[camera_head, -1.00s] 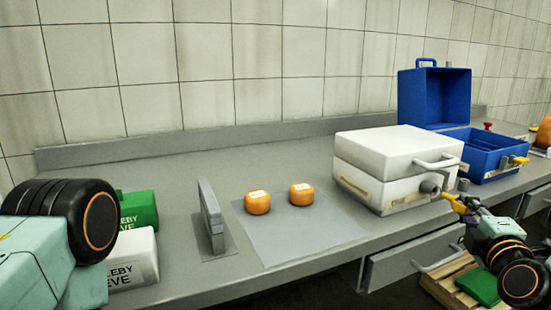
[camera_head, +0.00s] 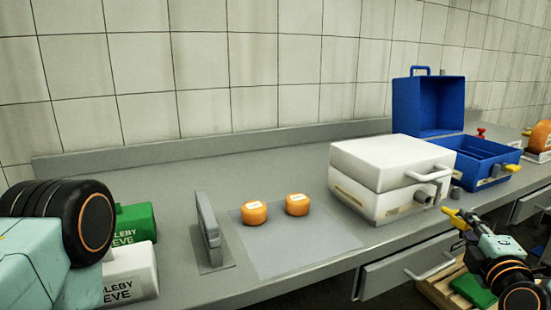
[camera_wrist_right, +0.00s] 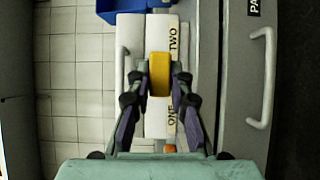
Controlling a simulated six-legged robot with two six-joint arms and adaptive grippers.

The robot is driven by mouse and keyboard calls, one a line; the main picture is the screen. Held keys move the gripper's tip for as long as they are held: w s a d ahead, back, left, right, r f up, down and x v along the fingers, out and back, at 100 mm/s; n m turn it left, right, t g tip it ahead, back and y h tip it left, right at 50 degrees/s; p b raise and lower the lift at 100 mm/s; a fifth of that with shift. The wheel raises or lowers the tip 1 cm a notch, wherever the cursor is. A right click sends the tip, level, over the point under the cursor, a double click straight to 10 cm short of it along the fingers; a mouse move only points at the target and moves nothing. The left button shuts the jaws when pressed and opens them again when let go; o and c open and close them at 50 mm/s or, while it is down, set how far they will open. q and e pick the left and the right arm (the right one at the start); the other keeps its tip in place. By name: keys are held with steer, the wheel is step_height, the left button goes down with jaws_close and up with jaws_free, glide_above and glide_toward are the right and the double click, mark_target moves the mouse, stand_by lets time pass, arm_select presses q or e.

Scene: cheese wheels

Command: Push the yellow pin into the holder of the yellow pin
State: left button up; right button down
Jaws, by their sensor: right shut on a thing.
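The yellow pin (camera_wrist_right: 159,75) shows between the fingertips of my right gripper in the right wrist view, in front of the white case. In the head view its yellow end (camera_head: 453,214) sticks out toward the white case (camera_head: 385,180). My right gripper (camera_head: 466,222) is shut on the pin, just off the case's front right corner. A grey round fitting (camera_head: 423,195) sits on that case front, probably the holder. The pin's tip appears apart from it. My left gripper is out of view; only its arm shows at the left edge.
An open blue case (camera_head: 487,158) with a yellow piece on its front stands behind right. Two orange cheeses (camera_head: 254,212) sit on a grey mat (camera_head: 300,250). A grey upright plate (camera_head: 207,222) stands left of it. Drawers with handles (camera_head: 430,272) lie below the counter edge.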

steer(key=s+p, duration=0.1)
steer(key=p, duration=0.1)
steer(key=shift+s+d+p, duration=0.35)
steer(key=shift+p, duration=0.05)
